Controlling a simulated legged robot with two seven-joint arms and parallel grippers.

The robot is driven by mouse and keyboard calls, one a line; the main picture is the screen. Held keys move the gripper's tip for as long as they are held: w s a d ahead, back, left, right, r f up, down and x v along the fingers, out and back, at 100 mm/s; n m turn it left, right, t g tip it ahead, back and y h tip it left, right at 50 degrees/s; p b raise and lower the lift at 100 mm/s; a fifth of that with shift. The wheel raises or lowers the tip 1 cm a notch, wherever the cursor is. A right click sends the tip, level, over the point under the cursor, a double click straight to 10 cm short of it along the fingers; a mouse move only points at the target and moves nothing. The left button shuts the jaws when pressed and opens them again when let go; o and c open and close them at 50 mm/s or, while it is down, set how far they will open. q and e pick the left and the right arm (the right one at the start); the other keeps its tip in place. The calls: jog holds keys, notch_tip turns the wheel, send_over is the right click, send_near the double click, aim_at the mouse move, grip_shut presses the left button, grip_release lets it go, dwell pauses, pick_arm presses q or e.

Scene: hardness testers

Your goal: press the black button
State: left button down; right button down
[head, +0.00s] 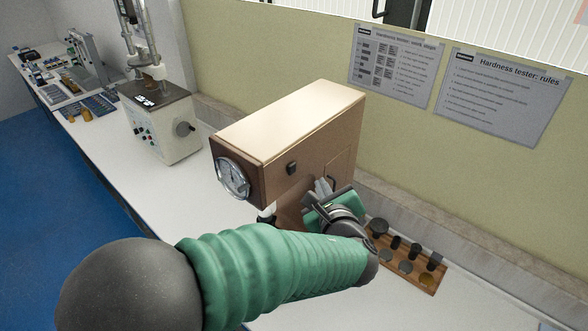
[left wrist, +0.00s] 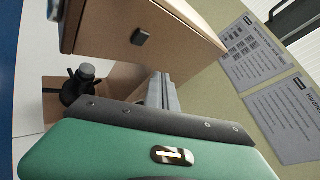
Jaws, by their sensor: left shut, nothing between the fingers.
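The brown hardness tester (head: 285,125) stands on the white bench. A small square black button (head: 291,168) sits on its side face; it also shows in the left wrist view (left wrist: 140,38). My left gripper (head: 322,187) is shut and empty, with its grey fingers by the same side face, right of and a little below the button. In the left wrist view, the fingers (left wrist: 161,90) point up and the button is up and left of their tips. The fingers look apart from the button; whether they touch the side face, I cannot tell. My right gripper is not in view.
A round dial gauge (head: 232,178) is on the tester's front. A wooden tray (head: 427,284) with several dark pieces lies to the right of my gripper. Another grey machine (head: 160,120) stands farther left. Two posters hang on the wall behind. White bench top is clear at lower right.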

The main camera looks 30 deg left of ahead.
pick_arm(q)
jog(key=s+d, duration=0.6)
dwell(0.4)
jog(key=s+f+n+g+h+b, duration=0.2)
jog(key=s+f+n+g+h, duration=0.1)
jog(key=f+n, duration=0.4)
jog(key=s+a+f+n+g+h+b, duration=0.1)
jog(key=s+f+n+g+h+b, duration=0.2)
jog(key=f+n, duration=0.5)
jog(key=s+a+f+n+g+h+b, duration=0.1)
jog(key=s+f+n, duration=0.4)
jog(key=f, duration=0.9)
jog(key=n+g+h+b, duration=0.1)
jog(key=n+h+b, duration=0.1)
jog(key=shift+s+f+n+g, duration=0.3)
jog(key=shift+f+n+g, duration=0.05)
jog(key=shift+n+g, duration=0.05)
